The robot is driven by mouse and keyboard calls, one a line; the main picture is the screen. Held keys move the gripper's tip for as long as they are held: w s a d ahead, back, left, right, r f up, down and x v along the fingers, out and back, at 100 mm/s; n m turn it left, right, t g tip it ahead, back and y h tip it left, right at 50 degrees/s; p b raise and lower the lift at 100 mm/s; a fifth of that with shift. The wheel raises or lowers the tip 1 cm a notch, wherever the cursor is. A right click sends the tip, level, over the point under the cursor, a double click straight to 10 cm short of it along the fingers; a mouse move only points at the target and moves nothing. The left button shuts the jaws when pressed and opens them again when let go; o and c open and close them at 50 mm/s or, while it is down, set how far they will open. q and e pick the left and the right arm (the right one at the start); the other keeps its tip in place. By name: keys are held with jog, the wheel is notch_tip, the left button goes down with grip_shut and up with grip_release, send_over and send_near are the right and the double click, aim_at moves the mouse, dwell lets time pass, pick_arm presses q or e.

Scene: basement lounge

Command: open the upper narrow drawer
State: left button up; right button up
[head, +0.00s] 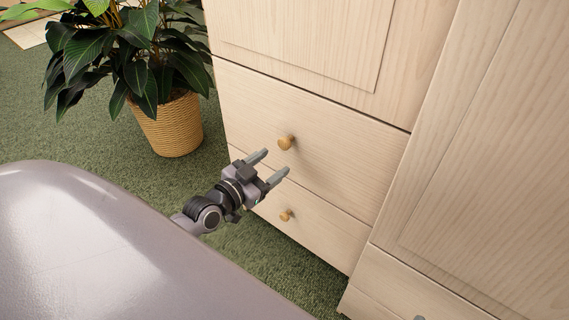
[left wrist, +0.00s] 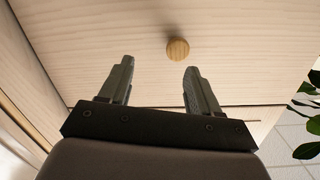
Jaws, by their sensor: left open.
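The upper narrow drawer (head: 325,130) is a pale wood front in the cabinet, flush with the panels around it, so it looks shut. Its round wooden knob (head: 286,142) stands out from the front. My left gripper (head: 276,161) is open and empty, slightly below the knob in the head view. In the left wrist view the knob (left wrist: 177,49) shows beyond the fingertips (left wrist: 158,68), between their lines and nearer the right-hand finger. The fingers do not appear to hold it. My right gripper is not in view.
A lower drawer with a similar knob (head: 286,215) lies beneath. A tall door panel (head: 310,40) is above, and another cabinet section (head: 480,170) stands to the right. A potted plant (head: 168,122) stands left on green carpet (head: 60,135).

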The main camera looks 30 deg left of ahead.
aim_at(282, 145)
pick_arm(q)
jog(key=shift+t, duration=0.5)
jog(key=shift+w+a+f+b, duration=0.1)
jog(key=shift+w+a+b, duration=0.4)
jog(key=shift+w, duration=1)
jog(key=shift+w+a+f+b, duration=0.1)
jog(key=shift+w+b, duration=0.75)
jog(key=shift+w, duration=0.6)
jog(key=shift+w+a+b, duration=0.3)
jog(key=shift+w+b, duration=0.35)
jog(key=shift+w, duration=0.85)
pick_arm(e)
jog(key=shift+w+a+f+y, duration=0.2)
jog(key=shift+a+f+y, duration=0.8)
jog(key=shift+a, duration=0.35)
pick_arm(q)
grip_shut()
jog(key=shift+s, duration=0.1)
